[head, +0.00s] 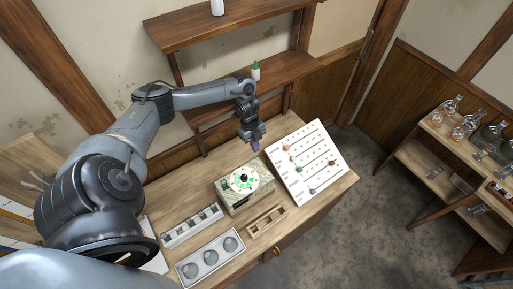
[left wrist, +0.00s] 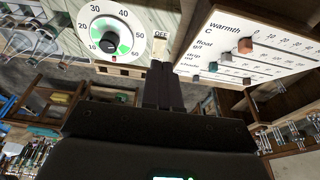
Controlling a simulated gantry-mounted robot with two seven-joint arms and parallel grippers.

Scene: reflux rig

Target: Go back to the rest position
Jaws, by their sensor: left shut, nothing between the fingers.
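My left gripper (head: 256,146) is above the back of the wooden table (head: 334,199), behind the dial box and left of the slider panel. It is shut and empty, its fingers pressed together in the left wrist view (left wrist: 164,86). The dial box (head: 243,200) has a white face with a green band and a dark knob. The dial (left wrist: 111,34) shows close in the left wrist view. The white panel (head: 322,148) with several sliders leans at the table's right. The panel also shows in the left wrist view (left wrist: 262,52), marked "warmth". My right gripper is not in view.
A tray with three round wells (head: 196,271), a grey rack (head: 181,238) and a small wooden holder (head: 256,228) lie at the front of the table. A glassware shelf (head: 437,133) is at right across open floor.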

